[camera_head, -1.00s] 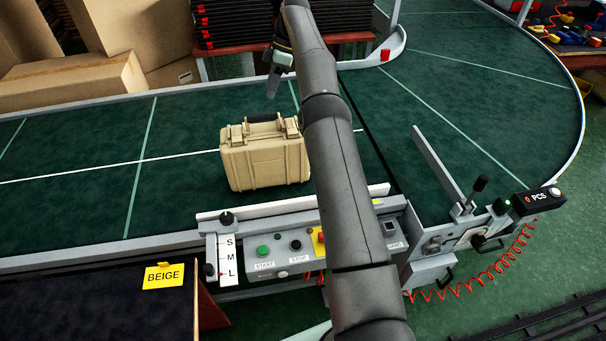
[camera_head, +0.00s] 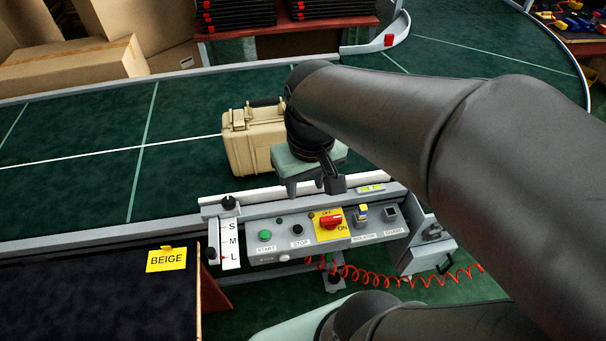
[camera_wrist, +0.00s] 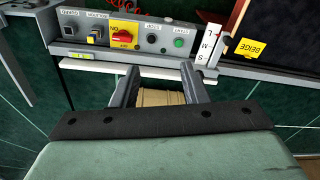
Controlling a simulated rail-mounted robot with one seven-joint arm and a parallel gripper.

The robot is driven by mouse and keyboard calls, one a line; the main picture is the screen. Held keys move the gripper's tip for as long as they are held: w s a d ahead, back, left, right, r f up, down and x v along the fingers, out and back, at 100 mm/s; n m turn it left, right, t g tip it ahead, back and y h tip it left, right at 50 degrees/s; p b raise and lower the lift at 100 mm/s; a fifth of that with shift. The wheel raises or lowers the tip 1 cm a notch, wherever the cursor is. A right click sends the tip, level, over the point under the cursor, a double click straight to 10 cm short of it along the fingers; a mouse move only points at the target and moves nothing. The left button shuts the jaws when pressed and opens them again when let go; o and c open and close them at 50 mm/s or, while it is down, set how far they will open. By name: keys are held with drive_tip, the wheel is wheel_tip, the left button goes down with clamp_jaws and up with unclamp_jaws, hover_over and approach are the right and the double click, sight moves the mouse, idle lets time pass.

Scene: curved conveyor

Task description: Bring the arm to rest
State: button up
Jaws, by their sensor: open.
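My gripper (camera_head: 314,186) hangs over the near edge of the conveyor, just behind the control panel, with its fingers pointing down. In the wrist view its two fingers (camera_wrist: 160,84) stand apart, so it is open. A beige hard case (camera_head: 246,140) stands upright on the green conveyor, partly hidden behind my gripper. Part of the case (camera_wrist: 159,98) shows between and beyond the fingers in the wrist view. I cannot tell how far the fingers are from it.
The control panel (camera_head: 274,254) has start and stop buttons and a red switch (camera_head: 331,221). A yellow BEIGE sign (camera_head: 167,260) is at lower left. Cardboard boxes (camera_head: 75,65) and a red table with black cases (camera_head: 236,16) stand behind. The conveyor's left side is clear.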

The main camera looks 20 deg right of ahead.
drive_tip(key=s+f+b, duration=0.3)
drive_tip(key=f, duration=0.4)
drive_tip(key=shift+s+m, duration=0.4)
idle(0.5)
idle(1.1)
